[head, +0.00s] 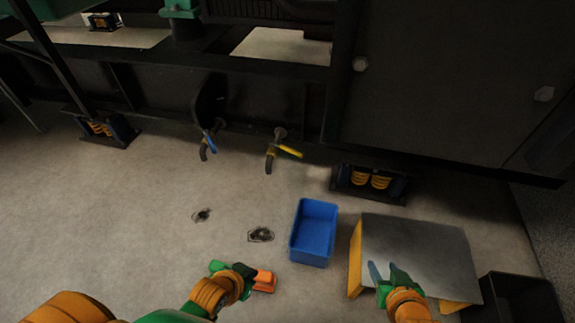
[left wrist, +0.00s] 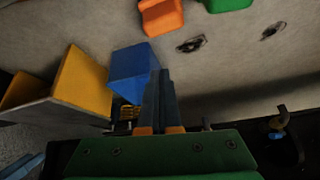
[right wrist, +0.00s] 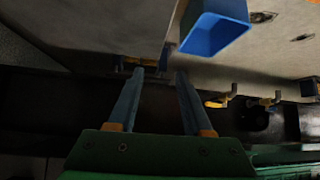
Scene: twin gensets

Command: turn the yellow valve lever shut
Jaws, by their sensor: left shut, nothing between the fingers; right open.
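The yellow valve lever (head: 289,151) is on a short pipe with a bent-down spout below the machine frame in the head view. It points right and slightly down, across the line of the spout. It also shows in the right wrist view (right wrist: 230,91). My left gripper (left wrist: 160,72) is shut and empty, well short of the lever; its fingers are hard to see in the head view. My right gripper (head: 381,269) is open and empty above a grey sloped panel, right of and nearer than the lever. Neither gripper touches the lever.
A blue-lever valve (head: 209,141) is left of the yellow one. A blue bin (head: 314,232), the grey panel (head: 425,248) with yellow sides and a dark crate (head: 520,295) stand on the floor. An orange block (head: 265,281) is beside my left wrist.

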